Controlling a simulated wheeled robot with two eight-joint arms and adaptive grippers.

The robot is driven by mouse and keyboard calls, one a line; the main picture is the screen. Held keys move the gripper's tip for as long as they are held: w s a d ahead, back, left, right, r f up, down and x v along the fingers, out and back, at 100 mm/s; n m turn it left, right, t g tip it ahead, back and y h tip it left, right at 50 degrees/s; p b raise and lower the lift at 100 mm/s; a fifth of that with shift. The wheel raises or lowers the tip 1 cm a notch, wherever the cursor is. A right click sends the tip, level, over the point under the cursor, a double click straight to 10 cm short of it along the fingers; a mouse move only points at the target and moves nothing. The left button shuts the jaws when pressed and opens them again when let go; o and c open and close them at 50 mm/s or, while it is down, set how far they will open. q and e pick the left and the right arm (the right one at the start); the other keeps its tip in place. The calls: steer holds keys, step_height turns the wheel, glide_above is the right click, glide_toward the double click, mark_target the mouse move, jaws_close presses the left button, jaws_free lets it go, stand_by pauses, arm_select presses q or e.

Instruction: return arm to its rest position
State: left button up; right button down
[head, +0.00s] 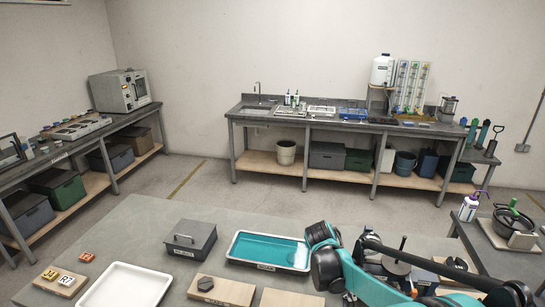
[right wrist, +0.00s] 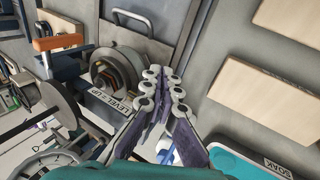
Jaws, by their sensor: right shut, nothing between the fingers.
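My right arm (head: 345,270) reaches over the near table from the lower right in the head view, bent at a teal and black joint. My right gripper (right wrist: 165,85) shows in the right wrist view with its jointed fingers close together, shut and empty. Beyond the fingertips is a round dark mechanism with a copper-coloured core (right wrist: 115,72), beside a plate labelled LEVEL-UP (right wrist: 107,106). An orange handle (right wrist: 58,42) is to its left. The arm hides part of this equipment in the head view. My left gripper is in neither view.
On the near table are a teal tray (head: 268,237), a grey lidded box (head: 189,240), a white tray (head: 124,288) and wooden boards (head: 222,290). Boards (right wrist: 246,95) and the tray labelled SOAK (right wrist: 262,161) lie right of the fingers in the wrist view. Clear tabletop lies at the back left.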

steer(key=s+a+n+t+y+b, duration=0.1)
steer(key=s+a+t+y+b, duration=0.1)
steer(key=s, duration=0.6)
steer(key=s+a+r+n+t+y+b, duration=0.1)
steer(key=s+a+t+y+b, duration=0.1)
steer(key=s, duration=0.7)
steer(key=shift+a+r+t+y+b, duration=0.3)
steer(key=shift+a+t+y, duration=0.3)
steer(key=shift+a+t, duration=0.95)
steer(key=shift+d, duration=0.15)
